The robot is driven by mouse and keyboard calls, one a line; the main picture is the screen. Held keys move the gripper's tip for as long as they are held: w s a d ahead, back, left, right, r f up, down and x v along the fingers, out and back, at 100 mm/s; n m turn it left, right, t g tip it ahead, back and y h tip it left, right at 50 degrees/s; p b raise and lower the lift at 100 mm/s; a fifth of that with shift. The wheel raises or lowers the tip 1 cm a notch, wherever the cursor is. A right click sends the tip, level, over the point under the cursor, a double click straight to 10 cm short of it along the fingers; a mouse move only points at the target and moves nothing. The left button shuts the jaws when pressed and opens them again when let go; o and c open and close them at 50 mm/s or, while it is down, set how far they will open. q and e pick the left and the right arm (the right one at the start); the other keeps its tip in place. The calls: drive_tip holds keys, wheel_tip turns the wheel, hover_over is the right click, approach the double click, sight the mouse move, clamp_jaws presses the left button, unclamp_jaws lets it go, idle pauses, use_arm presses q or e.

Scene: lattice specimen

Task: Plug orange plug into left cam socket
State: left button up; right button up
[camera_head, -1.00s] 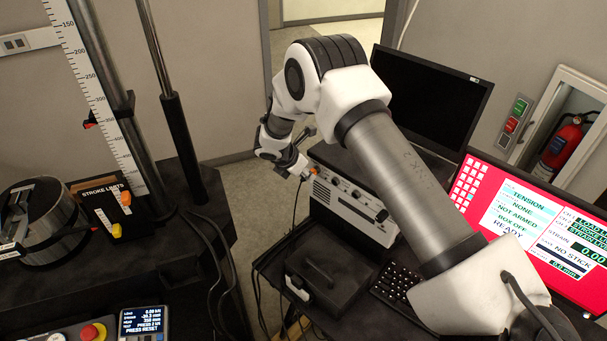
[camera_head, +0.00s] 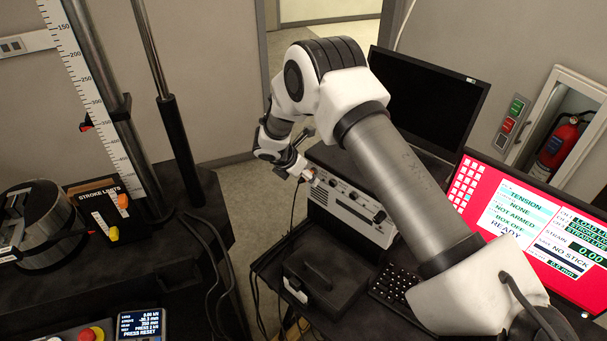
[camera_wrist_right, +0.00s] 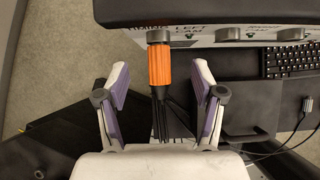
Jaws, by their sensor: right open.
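The orange plug (camera_wrist_right: 160,66) is upright in the right wrist view, its metal collar against the front of the white and grey box (camera_head: 348,205), at the socket beside the LEFT CAM label (camera_wrist_right: 187,34). The socket's opening is hidden by the collar, so seating depth cannot be told. Its black cable runs back toward my wrist. My right gripper (camera_wrist_right: 160,84) is open, with one finger on each side of the plug and clear gaps between. In the head view my right gripper (camera_head: 302,174) is at the box's left end. My left gripper is not in view.
More sockets (camera_wrist_right: 229,34) line the box front to the right. A keyboard (camera_head: 392,290) and a black case (camera_head: 325,280) sit in front of the box. A dark monitor (camera_head: 425,100) stands behind. Loose cables hang left of the desk. The test frame (camera_head: 185,150) stands left.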

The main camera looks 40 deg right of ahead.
drive_tip(key=shift+a, duration=0.15)
drive_tip(key=p+v, duration=0.2)
drive_tip(key=v, duration=0.3)
idle(0.6)
drive_tip(key=v, duration=1.2)
drive_tip(key=shift+w, duration=0.1)
